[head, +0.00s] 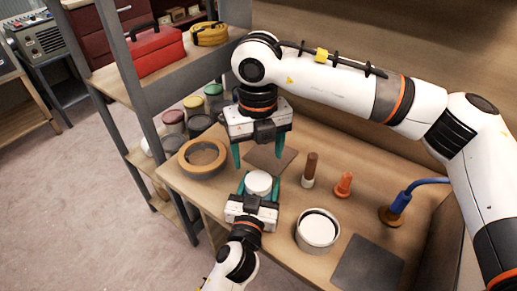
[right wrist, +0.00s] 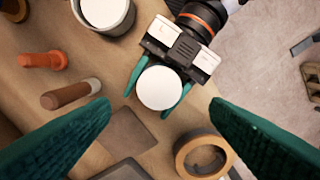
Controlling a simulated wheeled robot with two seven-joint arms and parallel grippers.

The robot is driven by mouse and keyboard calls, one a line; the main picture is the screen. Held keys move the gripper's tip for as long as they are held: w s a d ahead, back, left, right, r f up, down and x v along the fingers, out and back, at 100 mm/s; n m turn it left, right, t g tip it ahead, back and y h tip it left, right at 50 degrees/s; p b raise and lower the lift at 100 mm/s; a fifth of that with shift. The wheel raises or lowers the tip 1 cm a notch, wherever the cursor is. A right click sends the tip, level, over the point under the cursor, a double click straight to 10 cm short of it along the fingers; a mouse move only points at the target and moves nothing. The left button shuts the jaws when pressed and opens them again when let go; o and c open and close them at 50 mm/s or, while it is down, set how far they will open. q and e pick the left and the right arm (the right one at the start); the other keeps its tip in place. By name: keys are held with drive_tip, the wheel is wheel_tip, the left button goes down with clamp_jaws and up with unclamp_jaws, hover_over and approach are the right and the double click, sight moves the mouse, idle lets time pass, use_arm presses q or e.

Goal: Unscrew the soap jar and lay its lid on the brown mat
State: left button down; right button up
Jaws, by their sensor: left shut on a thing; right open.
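The soap jar with its white lid (head: 259,181) stands near the bench's front edge. My left gripper (head: 258,187) is shut around its sides, and the white round top also shows in the right wrist view (right wrist: 158,87). The lid sits on the jar; the jar's body is mostly hidden. The brown mat (head: 266,161) lies bare just behind the jar, and in the right wrist view (right wrist: 127,132) below it. My right gripper (head: 259,160) points down, open and empty, above the mat and jar; its green fingers (right wrist: 161,102) show spread apart.
A tape roll (head: 183,160) lies left of the jar. A brown-capped tube (head: 308,181), an orange piece (head: 343,190), an open white tin (head: 301,235) and a blue-handled tool (head: 401,203) stand to the right. A grey mat (head: 368,265) lies front right.

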sight(258, 180)
drive_tip(key=m, duration=1)
drive_tip(key=shift+m, duration=0.3)
drive_tip(key=shift+f, duration=4)
drive_tip(key=c, duration=1)
drive_tip(key=n, duration=1.3)
